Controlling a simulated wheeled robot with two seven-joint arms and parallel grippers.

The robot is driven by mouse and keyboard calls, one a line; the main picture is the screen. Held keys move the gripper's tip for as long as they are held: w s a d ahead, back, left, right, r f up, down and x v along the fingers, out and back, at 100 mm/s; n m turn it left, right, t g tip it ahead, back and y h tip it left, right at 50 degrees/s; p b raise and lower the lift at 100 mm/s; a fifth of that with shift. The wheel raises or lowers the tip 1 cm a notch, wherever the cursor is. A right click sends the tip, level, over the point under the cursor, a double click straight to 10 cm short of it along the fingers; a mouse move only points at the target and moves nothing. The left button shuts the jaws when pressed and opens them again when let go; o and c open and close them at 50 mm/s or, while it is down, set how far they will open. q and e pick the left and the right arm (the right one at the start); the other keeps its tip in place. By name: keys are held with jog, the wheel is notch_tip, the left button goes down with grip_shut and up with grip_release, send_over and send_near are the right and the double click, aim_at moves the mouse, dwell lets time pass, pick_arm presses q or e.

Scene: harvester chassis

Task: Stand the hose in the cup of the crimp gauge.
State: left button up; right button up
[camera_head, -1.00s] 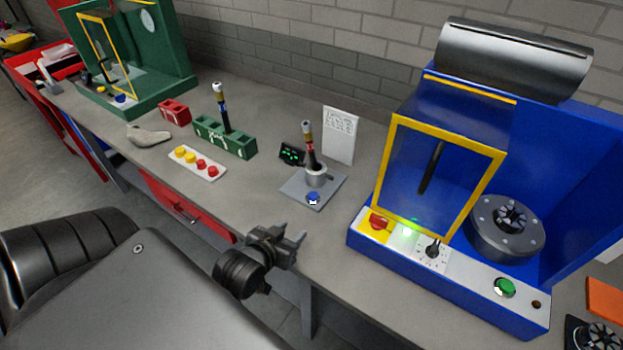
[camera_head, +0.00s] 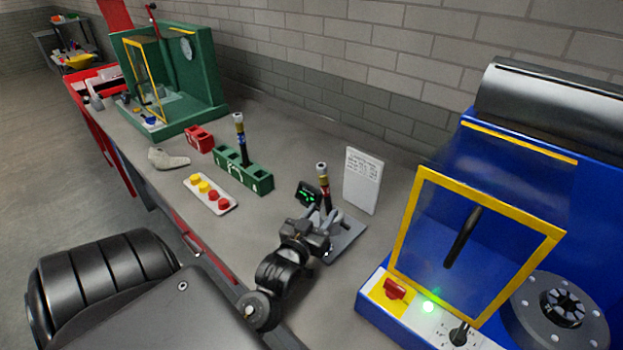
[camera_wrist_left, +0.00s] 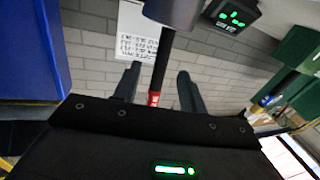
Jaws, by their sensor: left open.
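The hose (camera_head: 324,190) stands roughly upright at the crimp gauge, black with a red band and a brass-coloured end. The gauge has a grey base plate (camera_head: 347,238) and a dark display with green digits (camera_head: 307,195). In the left wrist view, which is upside down, the hose (camera_wrist_left: 162,65) comes out of the grey cup (camera_wrist_left: 173,9). In the head view my gripper hides the cup. My left gripper (camera_head: 324,218) is open at the gauge; in its wrist view the hose shows between the two fingers (camera_wrist_left: 158,84). Contact cannot be told. My right gripper is not in view.
A blue machine (camera_head: 372,312) with a yellow-framed guard stands close on the right. A white card (camera_head: 362,180) stands behind the gauge. To the left are a green block (camera_head: 259,181) holding another hose, a button tray (camera_head: 222,208), a red block (camera_head: 199,139) and a green machine (camera_head: 205,85).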

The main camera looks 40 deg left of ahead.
aim_at(326, 206)
pick_arm(q)
jog(key=p+x, duration=0.1)
jog(key=x, duration=0.2)
jog(key=shift+w+a+r, duration=0.15)
jog(key=shift+w+a, duration=0.05)
jog(key=shift+w, duration=0.1)
jog(key=shift+w+a, duration=0.15)
jog(key=shift+w, duration=0.5)
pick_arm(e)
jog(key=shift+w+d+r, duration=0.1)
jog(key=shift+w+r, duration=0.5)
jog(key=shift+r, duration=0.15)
pick_arm(q)
jog(key=shift+c, duration=0.3)
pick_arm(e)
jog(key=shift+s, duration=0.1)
